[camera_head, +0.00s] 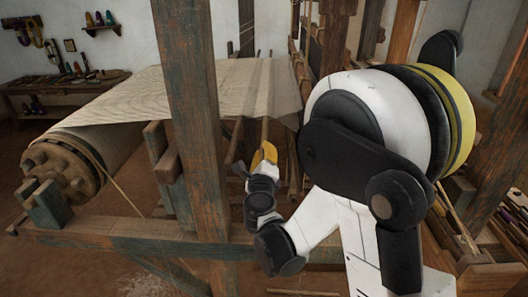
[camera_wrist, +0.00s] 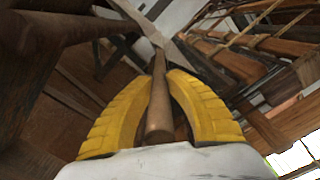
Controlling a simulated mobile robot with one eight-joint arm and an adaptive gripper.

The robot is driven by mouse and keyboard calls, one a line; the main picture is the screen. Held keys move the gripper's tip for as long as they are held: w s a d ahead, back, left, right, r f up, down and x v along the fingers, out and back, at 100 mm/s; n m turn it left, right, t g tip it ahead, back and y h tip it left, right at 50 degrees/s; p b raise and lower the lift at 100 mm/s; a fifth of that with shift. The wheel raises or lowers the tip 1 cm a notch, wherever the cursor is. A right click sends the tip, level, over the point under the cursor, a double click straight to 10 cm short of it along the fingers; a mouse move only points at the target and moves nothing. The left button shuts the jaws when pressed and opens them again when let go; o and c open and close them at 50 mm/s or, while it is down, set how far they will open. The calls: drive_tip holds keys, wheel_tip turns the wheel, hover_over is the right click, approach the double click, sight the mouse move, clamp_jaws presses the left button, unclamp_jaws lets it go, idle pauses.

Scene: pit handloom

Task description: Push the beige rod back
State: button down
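The beige rod (camera_wrist: 159,105) is a slim, round wooden bar that runs away from me in the wrist view. Its near end lies between my yellow fingers, close to the palm. My gripper (camera_wrist: 162,75) has both fingers curved inward, one on each side of the rod, with the tips against it. In the head view my gripper (camera_head: 265,155) is by the loom's middle, below the cloth edge. A short piece of the rod (camera_head: 265,130) shows just above the fingers there; the rest is hidden by the loom and cloth.
A thick worn post (camera_head: 192,120) stands left of my gripper. Striped cloth (camera_head: 225,85) stretches from the cloth roller (camera_head: 100,150) above and left. A low wooden beam (camera_head: 120,243) crosses below. Loom frames and cords crowd the right. A tool bench (camera_head: 60,92) stands far left.

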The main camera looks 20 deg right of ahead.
drive_tip(key=a, duration=0.1)
drive_tip(key=w+a, duration=0.1)
drive_tip(key=a, duration=0.2)
drive_tip(key=shift+w+a, duration=0.25)
drive_tip(key=shift+a, duration=0.15)
drive_tip(key=c, duration=1.3)
unclamp_jaws()
drive_tip(key=shift+a, duration=0.15)
drive_tip(key=v, duration=1.2)
